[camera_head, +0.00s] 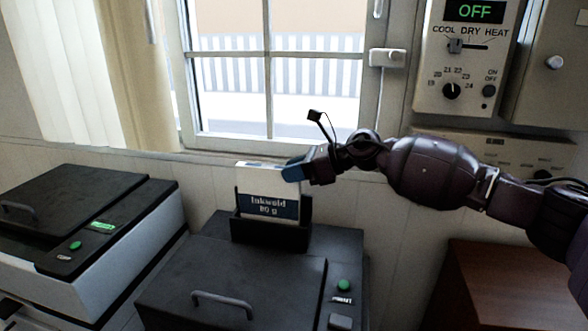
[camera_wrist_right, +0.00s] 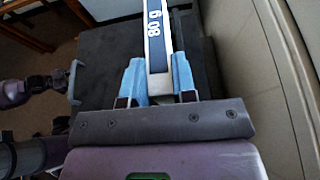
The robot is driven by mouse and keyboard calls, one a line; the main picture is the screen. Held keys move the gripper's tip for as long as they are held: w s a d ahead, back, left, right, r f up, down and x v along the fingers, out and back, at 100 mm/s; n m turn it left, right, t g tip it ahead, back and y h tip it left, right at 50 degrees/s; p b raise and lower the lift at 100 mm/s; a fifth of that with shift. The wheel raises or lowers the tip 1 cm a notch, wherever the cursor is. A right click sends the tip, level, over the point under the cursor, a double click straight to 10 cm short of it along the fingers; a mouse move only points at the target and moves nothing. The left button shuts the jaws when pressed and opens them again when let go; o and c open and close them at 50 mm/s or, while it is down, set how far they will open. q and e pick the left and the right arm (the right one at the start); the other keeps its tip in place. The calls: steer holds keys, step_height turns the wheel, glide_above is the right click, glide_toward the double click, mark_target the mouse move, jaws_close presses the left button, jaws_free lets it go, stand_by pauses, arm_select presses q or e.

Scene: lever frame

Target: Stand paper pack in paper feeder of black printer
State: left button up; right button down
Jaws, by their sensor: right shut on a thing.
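The paper pack (camera_head: 267,188), white with a dark blue label reading "Inkwold 80 g", stands upright in the black paper feeder (camera_head: 270,232) at the back of the black printer (camera_head: 240,282). My right gripper (camera_head: 292,170) is shut on the pack's upper right edge. In the right wrist view the blue fingers of the right gripper (camera_wrist_right: 157,82) sit on both sides of the pack (camera_wrist_right: 156,40). The feeder hides the pack's bottom, so I cannot tell whether it rests on the feeder floor. My left gripper is not in view.
A white printer with a black lid (camera_head: 75,215) stands at the left. A window (camera_head: 270,70) is behind the printers. A control panel (camera_head: 465,60) reading "OFF" hangs on the wall at upper right. A brown wooden cabinet (camera_head: 480,285) stands at lower right.

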steer(key=shift+r, duration=0.1)
steer(key=c, duration=0.9)
jaws_free()
steer(key=shift+c, duration=0.2)
steer(key=shift+o, duration=0.5)
steer(key=v, duration=1)
steer(key=shift+s+d+r+b, duration=0.15)
steer(key=shift+d+b, duration=0.2)
steer(key=shift+b, duration=0.1)
